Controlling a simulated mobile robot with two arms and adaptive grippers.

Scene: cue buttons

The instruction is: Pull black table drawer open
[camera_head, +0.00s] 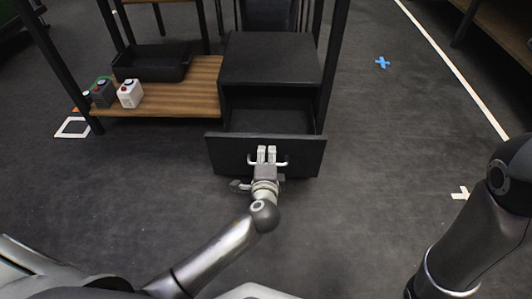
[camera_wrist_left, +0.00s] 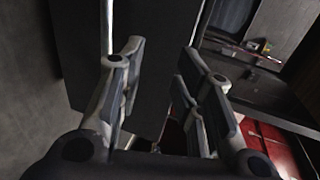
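The black drawer (camera_head: 226,156) stands pulled out from the black cabinet (camera_head: 270,58), and its dark inside shows behind the front panel. A small light handle (camera_head: 283,162) is on the drawer front. My left gripper (camera_head: 267,153) is at this handle, with its fingertips close to the drawer front. In the left wrist view, the left gripper's fingers (camera_wrist_left: 158,78) stand apart with a gap between them, and a dark panel lies beyond. I cannot tell whether the fingers touch the handle. The fingers of my right gripper are out of view.
A wooden shelf (camera_head: 180,101) joins the cabinet on the left, carrying a black tray (camera_head: 152,66) and small button boxes, one white (camera_head: 130,94) and one grey (camera_head: 103,95). Dark table legs stand around them. The floor right of the drawer is clear, with a blue cross mark (camera_head: 382,62).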

